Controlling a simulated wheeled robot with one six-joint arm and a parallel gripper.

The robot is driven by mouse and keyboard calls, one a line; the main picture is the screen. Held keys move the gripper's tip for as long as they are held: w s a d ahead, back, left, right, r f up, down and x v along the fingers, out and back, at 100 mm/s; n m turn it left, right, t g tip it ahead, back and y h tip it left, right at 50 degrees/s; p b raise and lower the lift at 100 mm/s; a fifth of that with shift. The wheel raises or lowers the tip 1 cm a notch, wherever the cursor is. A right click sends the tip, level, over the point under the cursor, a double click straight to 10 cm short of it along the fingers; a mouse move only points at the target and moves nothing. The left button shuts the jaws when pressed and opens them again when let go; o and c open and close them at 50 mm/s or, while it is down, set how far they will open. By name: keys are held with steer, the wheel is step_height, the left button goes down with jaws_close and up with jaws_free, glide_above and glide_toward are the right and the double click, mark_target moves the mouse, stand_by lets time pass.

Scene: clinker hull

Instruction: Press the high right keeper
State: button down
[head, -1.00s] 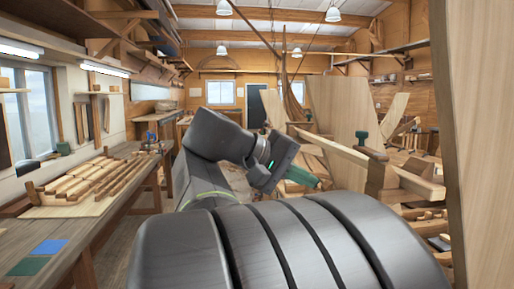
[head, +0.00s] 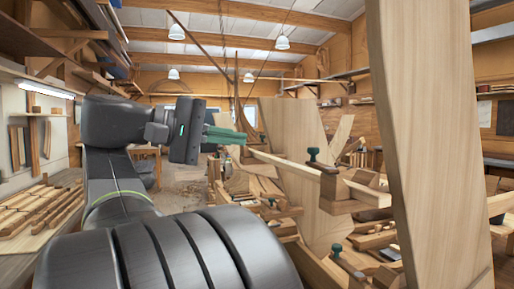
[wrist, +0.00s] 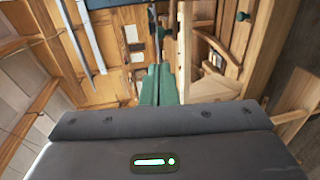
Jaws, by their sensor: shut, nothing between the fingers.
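My gripper (head: 226,135) is shut and empty. Its green fingers are together and point right in the head view, towards the wooden frames; in the wrist view the fingers (wrist: 158,78) point away from the camera. A dark green knob (head: 312,154) on a dark wooden piece sits on a long wooden rail, to the right of the fingers and apart from them. A lower green knob (head: 337,249) stands below it. A green knob also shows at the top of the wrist view (wrist: 242,16). I cannot tell which knob belongs to the high right keeper.
A tall plank (head: 425,130) stands close on the right. A broad upright board (head: 290,130) is behind the rail. A bench with wooden strips (head: 40,210) is at the left. Timber lies low at the right. Some floor shows at the middle.

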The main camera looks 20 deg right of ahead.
steer(key=w+d+f+p, duration=0.1)
steer(key=d+f+p, duration=0.1)
steer(key=d, duration=1.1)
steer(key=shift+f, duration=0.15)
steer(key=shift+w+d, duration=0.15)
steer(key=shift+d, duration=0.05)
